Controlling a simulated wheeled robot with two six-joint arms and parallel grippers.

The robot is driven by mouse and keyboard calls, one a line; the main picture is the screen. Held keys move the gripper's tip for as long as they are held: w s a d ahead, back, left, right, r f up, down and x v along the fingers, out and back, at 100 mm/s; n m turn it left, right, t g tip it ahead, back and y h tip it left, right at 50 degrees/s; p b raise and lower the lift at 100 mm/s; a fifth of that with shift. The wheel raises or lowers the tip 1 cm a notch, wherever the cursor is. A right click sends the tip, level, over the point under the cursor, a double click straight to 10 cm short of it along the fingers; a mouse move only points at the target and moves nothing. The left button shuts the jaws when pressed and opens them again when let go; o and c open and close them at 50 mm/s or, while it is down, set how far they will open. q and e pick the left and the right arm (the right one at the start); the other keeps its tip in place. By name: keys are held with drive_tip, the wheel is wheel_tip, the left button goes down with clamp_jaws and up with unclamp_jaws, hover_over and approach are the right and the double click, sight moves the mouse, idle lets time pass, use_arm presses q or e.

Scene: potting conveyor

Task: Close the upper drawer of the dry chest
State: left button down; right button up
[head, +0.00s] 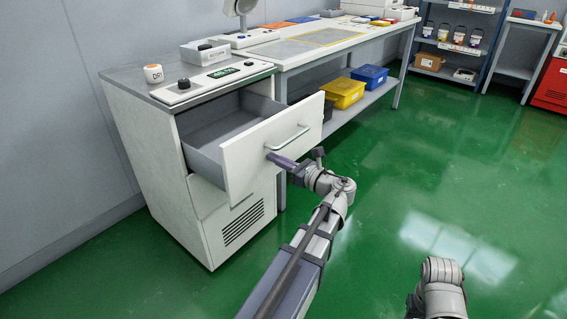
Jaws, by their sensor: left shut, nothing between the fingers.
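The dry chest (152,150) is a white cabinet with a grey top, standing against the wall at the left. Its upper drawer (245,158) is pulled well out, with a grey, empty-looking inside. A bar handle (290,138) is on its white front. My left gripper (270,157) is shut and empty, with its tip at the drawer front just below the left end of the handle. I cannot tell whether it touches the front. Of my right arm only a link shows at the lower right; its gripper is out of view.
A control panel (213,82) and a small white round pot (153,74) sit on the chest top. A workbench (330,42) adjoins behind, with yellow (342,93) and blue (370,76) bins on its lower shelf. The green floor (430,180) to the right is clear.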

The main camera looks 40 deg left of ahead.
use_arm(q)
drive_tip(key=a, duration=0.7)
drive_tip(key=w+a, duration=0.1)
drive_tip(key=a, duration=1.3)
drive_tip(key=shift+w+a, duration=0.25)
drive_tip(key=shift+w, duration=0.15)
drive_tip(key=shift+a, duration=0.3)
drive_tip(key=shift+w+a+r, duration=0.1)
drive_tip(key=shift+r, duration=0.05)
use_arm(e)
drive_tip(key=shift+d, duration=0.1)
use_arm(q)
drive_tip(key=shift+d, duration=0.25)
drive_tip(key=d, duration=0.5)
drive_tip(key=shift+s+d, duration=0.15)
drive_tip(key=shift+s, duration=0.2)
drive_tip(key=d, duration=0.9)
drive_tip(key=shift+s, duration=0.35)
use_arm(e)
drive_tip(key=shift+w+d, duration=0.35)
drive_tip(key=shift+d, duration=0.4)
